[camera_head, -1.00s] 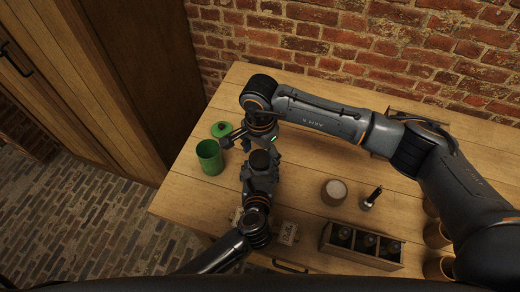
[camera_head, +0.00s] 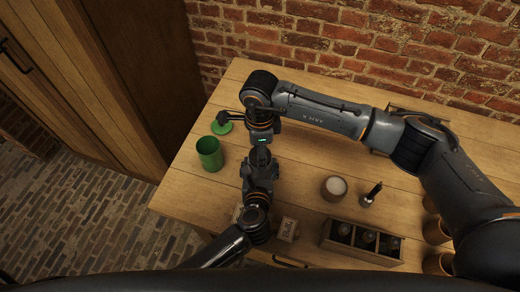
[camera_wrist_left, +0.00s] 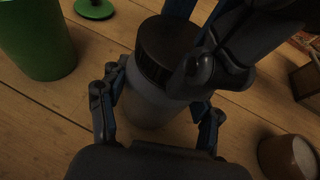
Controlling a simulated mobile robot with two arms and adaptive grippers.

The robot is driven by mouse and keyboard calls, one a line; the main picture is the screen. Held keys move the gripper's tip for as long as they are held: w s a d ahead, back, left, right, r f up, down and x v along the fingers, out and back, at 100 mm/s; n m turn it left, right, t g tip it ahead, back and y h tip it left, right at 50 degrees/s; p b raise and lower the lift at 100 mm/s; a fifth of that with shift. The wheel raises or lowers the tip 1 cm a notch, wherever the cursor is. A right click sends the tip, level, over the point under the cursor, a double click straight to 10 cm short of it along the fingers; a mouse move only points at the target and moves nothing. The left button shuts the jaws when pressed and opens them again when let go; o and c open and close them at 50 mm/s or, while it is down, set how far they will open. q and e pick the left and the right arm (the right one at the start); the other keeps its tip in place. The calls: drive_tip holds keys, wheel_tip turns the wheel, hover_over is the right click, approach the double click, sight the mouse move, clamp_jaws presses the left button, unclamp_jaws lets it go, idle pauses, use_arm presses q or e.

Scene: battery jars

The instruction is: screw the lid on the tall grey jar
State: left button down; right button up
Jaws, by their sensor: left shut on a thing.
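The tall grey jar (camera_wrist_left: 150,98) stands upright between the fingers of my left gripper (camera_wrist_left: 155,115), which is shut on it. A dark round lid (camera_wrist_left: 168,45) shows at the jar's top in the left wrist view; whether it is seated or threaded I cannot tell. In the head view my left gripper (camera_head: 260,178) comes up from below. My right gripper (camera_head: 262,137) is just behind the jar's top. In the left wrist view its dark fingers are close beside the lid. I cannot see whether they touch it or are open.
A green jar (camera_head: 209,154) stands open at the left, with a green lid (camera_head: 222,127) behind it. To the right are a pale-topped round container (camera_head: 334,188), a black-handled tool (camera_head: 373,194), a wooden crate (camera_head: 362,251) and a small labelled box (camera_head: 288,229).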

drive_tip(key=m, duration=0.4)
drive_tip(key=shift+m, duration=0.3)
drive_tip(key=m, duration=0.4)
drive_tip(key=shift+m, duration=0.4)
drive_tip(key=o, duration=1.4)
drive_tip(key=shift+c, duration=0.2)
wheel_tip(320, 180, up, 12)
use_arm(q)
drive_tip(key=shift+c, duration=1)
unclamp_jaws()
